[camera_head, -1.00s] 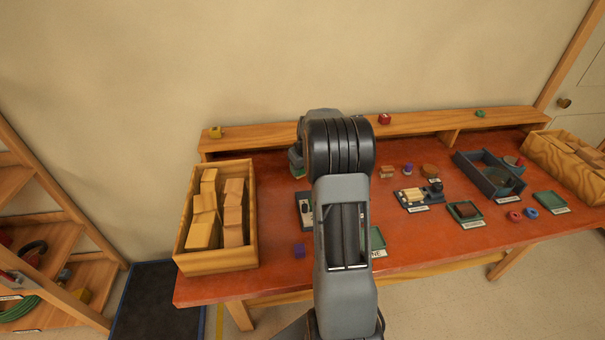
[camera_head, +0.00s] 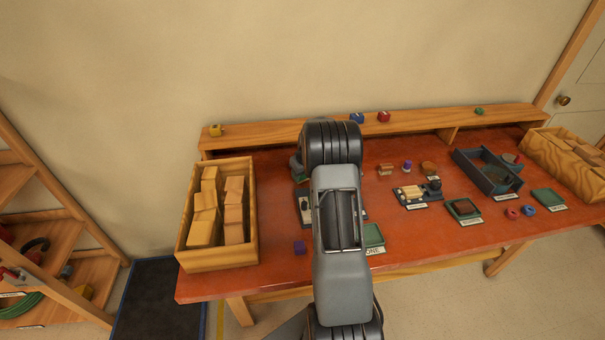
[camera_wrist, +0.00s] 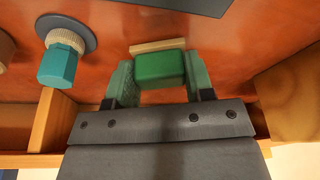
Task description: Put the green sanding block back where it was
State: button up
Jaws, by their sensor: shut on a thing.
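In the wrist view the green sanding block (camera_wrist: 160,69) sits between the two fingers of my gripper (camera_wrist: 157,84), which is shut on it. A thin tan strip (camera_wrist: 158,46) shows along the block's far side. The red tabletop (camera_wrist: 215,38) lies beyond; I cannot tell whether the block touches it. In the head view my arm hides both the gripper and the block. A green tray with a label (camera_head: 373,236) is partly visible just right of my arm.
In the wrist view a teal-capped fitting (camera_wrist: 60,65) on a dark disc is left of my gripper, and a wooden piece (camera_wrist: 290,95) is at right. In the head view a wooden box of blocks (camera_head: 217,258) stands left; trays, including a dark divided one (camera_head: 488,178), stand right. A shelf (camera_head: 270,139) runs behind.

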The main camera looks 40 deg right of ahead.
jog(key=shift+f, duration=0.15)
jog(key=o, duration=0.9)
jog(key=shift+c, duration=0.2)
jog(key=b+v, duration=0.1)
jog(key=v, duration=1)
jog(key=s+a+r, duration=0.3)
jog(key=a+r, duration=0.3)
jog(key=a, duration=0.3)
jog(key=s+a, duration=1.7)
jog(key=s, duration=0.2)
jog(key=shift+a+r+n+t, duration=0.2)
jog(key=shift+a+n+t, duration=0.1)
